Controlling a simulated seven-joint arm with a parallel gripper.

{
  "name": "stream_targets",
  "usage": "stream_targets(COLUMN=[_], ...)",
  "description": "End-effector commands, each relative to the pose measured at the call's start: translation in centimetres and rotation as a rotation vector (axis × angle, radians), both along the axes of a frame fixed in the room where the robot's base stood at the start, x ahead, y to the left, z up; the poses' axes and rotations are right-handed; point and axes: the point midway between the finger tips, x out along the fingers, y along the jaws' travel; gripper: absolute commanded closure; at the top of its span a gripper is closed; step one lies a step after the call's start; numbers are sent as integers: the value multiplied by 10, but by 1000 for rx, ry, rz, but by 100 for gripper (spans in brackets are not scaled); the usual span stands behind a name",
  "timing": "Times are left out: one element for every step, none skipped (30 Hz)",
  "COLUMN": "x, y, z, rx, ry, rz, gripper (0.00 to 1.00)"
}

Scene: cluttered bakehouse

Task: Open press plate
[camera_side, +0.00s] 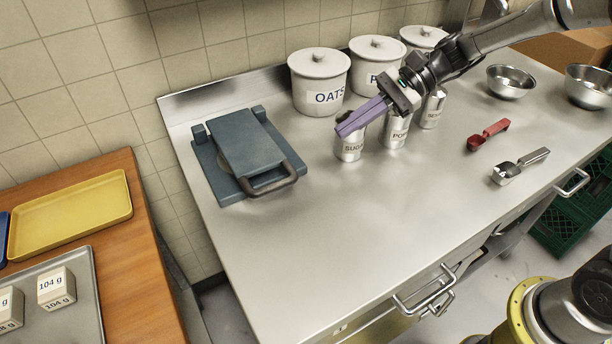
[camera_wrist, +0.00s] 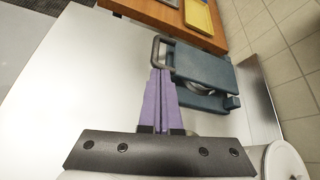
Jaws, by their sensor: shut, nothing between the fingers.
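The press (camera_side: 222,185) is dark blue-grey and sits on the steel counter at the left. Its upper plate (camera_side: 245,150) lies down over the base, with a grey loop handle (camera_side: 280,183) at its front right. In the wrist view the press plate (camera_wrist: 204,66) is ahead, with the handle (camera_wrist: 157,50) just beyond the fingertips. My gripper (camera_side: 342,130) has purple fingers, shut and empty, above the counter to the right of the press, apart from the handle. It also shows in the wrist view (camera_wrist: 161,74). The gripper partly hides the shakers behind it.
Shakers (camera_side: 350,148) stand below and beside my gripper, close to it. White canisters (camera_side: 318,85) line the wall. A red scoop (camera_side: 488,134), a metal scoop (camera_side: 518,166) and steel bowls (camera_side: 510,82) lie at the right. The counter's front middle is clear.

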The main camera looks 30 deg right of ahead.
Motion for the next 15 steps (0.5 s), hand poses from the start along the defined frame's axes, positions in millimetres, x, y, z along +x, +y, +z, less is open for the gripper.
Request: stream_targets(x=[8, 10, 12, 12, 12, 11, 11, 11, 11, 12, 12, 12, 12, 12, 13], y=[-1, -2, -3, -4, -4, -5, -4, -4, -3, -2, 0, 4, 8, 12, 17], z=[-19, -27, -38, -45, -51, -56, -59, -62, -64, -65, -66, -68, -70, -72, -76], rx=[14, 19, 22, 21, 22, 22, 23, 23, 23, 23, 22, 22, 21, 21, 21], ry=[42, 60, 82, 96, 111, 125, 131, 136, 139, 140, 140, 139, 139, 140, 140], rz=[-14, -19, -22, -23, -23, -25, -25, -25, -26, -25, -27, -25, -24, -23, -23], gripper=[100, 100, 100, 100, 100, 100, 100, 100, 100, 100, 100, 100, 100, 100, 100])
